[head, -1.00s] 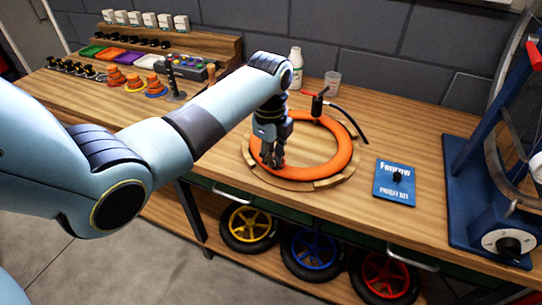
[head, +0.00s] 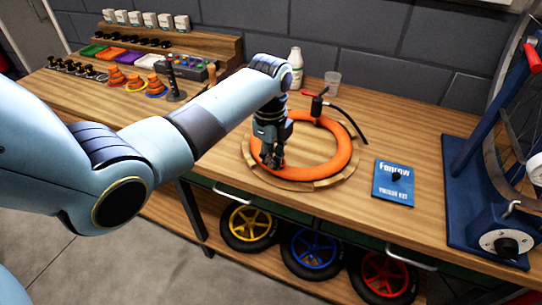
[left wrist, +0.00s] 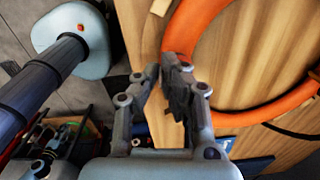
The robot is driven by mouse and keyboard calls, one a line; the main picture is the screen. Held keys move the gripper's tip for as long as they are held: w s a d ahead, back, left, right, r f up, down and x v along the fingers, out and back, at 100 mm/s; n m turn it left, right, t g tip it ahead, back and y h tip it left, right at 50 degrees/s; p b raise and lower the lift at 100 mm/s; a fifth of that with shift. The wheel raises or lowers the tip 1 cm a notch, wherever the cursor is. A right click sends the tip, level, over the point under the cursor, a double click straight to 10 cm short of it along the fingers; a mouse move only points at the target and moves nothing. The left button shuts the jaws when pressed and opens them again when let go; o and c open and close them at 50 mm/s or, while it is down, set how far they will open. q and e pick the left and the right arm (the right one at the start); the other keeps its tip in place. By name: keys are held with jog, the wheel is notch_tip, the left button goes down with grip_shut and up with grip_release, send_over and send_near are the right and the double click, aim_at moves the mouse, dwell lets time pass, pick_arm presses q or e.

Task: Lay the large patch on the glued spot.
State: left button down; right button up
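The orange tube (head: 342,171) lies as a ring on a round wooden stand on the bench. My left gripper (head: 272,163) points down at the tube's left side. In the left wrist view the left gripper's fingers (left wrist: 163,70) are close together with a narrow gap, beside the tube (left wrist: 184,30). I cannot make out a patch between them. The large patch and the glued spot cannot be made out in either view. What seems to be my right gripper (left wrist: 45,150) shows partly at the lower left of the wrist view; its fingers are unclear.
A blue kit box (head: 392,192) with a small black item on it lies right of the tube. A black pump hose (head: 350,118), white bottle (head: 296,68) and clear cup (head: 332,82) are behind. A blue wheel stand (head: 485,215) is at right. Bench front is clear.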

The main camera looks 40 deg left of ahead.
pick_arm(q)
jog(key=shift+f, duration=0.25)
jog(key=c, duration=1.4)
grip_release()
